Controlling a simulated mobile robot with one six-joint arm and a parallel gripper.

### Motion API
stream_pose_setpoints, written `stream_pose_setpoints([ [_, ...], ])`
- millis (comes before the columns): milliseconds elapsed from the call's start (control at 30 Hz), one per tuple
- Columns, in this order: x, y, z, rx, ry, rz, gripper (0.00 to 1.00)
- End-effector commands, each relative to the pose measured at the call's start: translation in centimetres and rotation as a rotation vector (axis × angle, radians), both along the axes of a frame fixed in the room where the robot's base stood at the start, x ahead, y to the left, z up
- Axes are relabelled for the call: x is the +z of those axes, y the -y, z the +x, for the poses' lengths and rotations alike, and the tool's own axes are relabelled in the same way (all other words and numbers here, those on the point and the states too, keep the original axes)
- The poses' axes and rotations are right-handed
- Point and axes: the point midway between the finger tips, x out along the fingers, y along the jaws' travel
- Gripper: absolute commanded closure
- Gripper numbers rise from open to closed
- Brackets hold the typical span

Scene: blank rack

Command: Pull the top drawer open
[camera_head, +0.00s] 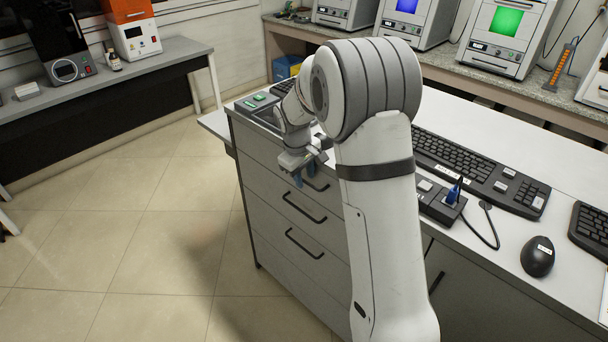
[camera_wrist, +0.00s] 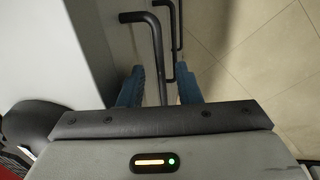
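The top drawer (camera_head: 260,145) is the uppermost grey front of the cabinet, and it looks flush with the fronts below. Its dark bar handle (camera_head: 320,184) is partly hidden by my gripper (camera_head: 305,174). In the wrist view, my gripper (camera_wrist: 160,92) has its two blue fingers apart. The handle (camera_wrist: 156,55) runs between them, with a visible gap on each side. The handle's near end is hidden behind the gripper body.
Two lower drawers have similar handles, the middle handle (camera_head: 303,208) and the bottom handle (camera_head: 304,243). A keyboard (camera_head: 460,165) and a mouse (camera_head: 538,257) lie on the white worktop (camera_head: 500,240). The tiled floor (camera_head: 150,240) left of the drawers is clear.

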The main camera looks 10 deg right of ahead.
Motion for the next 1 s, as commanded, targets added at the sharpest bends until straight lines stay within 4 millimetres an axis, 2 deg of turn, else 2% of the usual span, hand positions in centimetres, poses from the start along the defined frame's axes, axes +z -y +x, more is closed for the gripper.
stream_pose_setpoints([
  [100, 0.02, -0.01, -0.02, 0.0, 0.0, 0.0, 0.71],
  [467, 0.04, -0.08, -0.02, 0.001, 0.0, 0.0, 1.0],
  [1000, 0.01, -0.01, -0.14, -0.002, -0.001, 0.0, 1.0],
])
